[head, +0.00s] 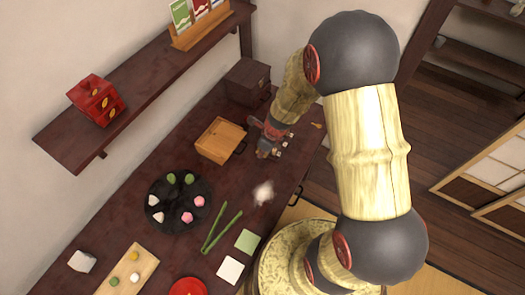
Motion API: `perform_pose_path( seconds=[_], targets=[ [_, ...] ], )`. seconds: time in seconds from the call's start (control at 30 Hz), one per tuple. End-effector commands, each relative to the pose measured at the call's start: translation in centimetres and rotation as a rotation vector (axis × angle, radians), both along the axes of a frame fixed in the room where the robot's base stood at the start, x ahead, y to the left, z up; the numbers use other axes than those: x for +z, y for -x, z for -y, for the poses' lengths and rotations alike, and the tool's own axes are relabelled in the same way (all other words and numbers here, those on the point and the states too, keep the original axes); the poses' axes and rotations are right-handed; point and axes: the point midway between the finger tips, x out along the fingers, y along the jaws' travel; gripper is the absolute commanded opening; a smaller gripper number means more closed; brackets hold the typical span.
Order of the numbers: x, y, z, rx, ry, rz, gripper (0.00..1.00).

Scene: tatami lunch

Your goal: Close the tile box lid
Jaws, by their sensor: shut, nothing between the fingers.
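A light wooden box (213,153) sits on the dark counter, left of my gripper; a dark handle shows at its right side. It looks like the tile box, but I cannot tell its lid from its body or how far the lid stands open. My gripper (263,153) points down close to the right of the box, low over the counter. Its fingers are shut and hold nothing. I cannot tell whether it touches the handle. Small pale pieces (285,143) lie just right of the gripper, partly hidden by it.
A dark box (247,82) stands behind. In front are a black round tray (176,217) with several small pieces, green sticks (221,229), a green square (247,242) and a white square (230,269). A shelf (150,75) overhangs the counter's left side.

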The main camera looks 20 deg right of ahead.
Motion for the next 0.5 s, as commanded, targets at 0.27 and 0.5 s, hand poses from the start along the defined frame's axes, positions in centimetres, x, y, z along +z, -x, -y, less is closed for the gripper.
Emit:
perform_pose_path(
  seconds=[0.27,0.5],
  targets=[
    [-3.9,-1.8,-1.4,0.004,0.0,0.002,0.0],
    [-3.3,-3.7,-2.8,0.002,0.001,0.002,0.0]
  ],
)
